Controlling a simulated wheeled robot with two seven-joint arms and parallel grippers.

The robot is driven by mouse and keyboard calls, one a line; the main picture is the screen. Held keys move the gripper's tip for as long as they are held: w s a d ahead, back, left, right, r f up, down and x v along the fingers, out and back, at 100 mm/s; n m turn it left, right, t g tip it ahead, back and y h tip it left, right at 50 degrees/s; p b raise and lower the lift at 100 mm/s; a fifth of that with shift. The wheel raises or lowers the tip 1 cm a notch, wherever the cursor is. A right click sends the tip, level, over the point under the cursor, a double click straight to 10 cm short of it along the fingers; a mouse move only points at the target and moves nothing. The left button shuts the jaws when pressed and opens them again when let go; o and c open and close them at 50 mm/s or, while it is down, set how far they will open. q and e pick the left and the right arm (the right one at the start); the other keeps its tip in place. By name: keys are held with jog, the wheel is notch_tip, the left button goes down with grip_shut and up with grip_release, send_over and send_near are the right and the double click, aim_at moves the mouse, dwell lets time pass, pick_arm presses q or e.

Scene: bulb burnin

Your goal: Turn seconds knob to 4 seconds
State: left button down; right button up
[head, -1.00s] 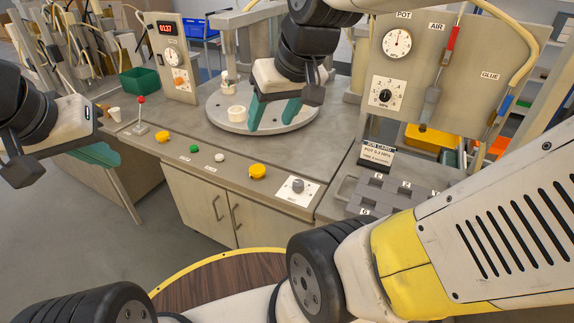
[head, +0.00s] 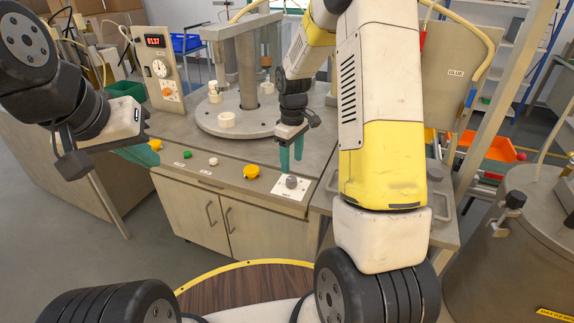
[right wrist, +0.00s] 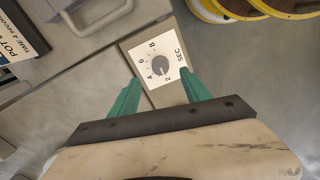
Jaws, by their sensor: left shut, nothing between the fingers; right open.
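The seconds knob (head: 291,182) is a small grey dial on a white plate at the bench's front right. In the right wrist view the knob (right wrist: 160,66) sits on its plate, marked SEC and 2, 4, 6, 8. I cannot tell surely which number its pointer faces. My right gripper (head: 291,160) is open and points down just above the knob. In the right wrist view the right gripper's green fingers (right wrist: 159,80) lie apart, one towards each side of the plate, not closed on the knob. My left gripper (head: 142,155) is shut and empty at the left.
Yellow buttons (head: 251,172), a green button (head: 187,155) and a white button (head: 213,161) line the bench front. A round turntable (head: 240,122) stands behind. The job card (right wrist: 12,45) shows at the top left of the right wrist view, near a metal handle (right wrist: 97,18).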

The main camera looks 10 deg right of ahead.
aim_at(292, 179)
notch_tip(292, 179, down, 7)
jog(key=shift+f, duration=0.1)
jog(key=shift+c, duration=0.5)
grip_shut()
jog(key=m, duration=1.1)
jog(key=shift+a+m, duration=0.1)
jog(key=shift+m, duration=0.3)
dwell(0.3)
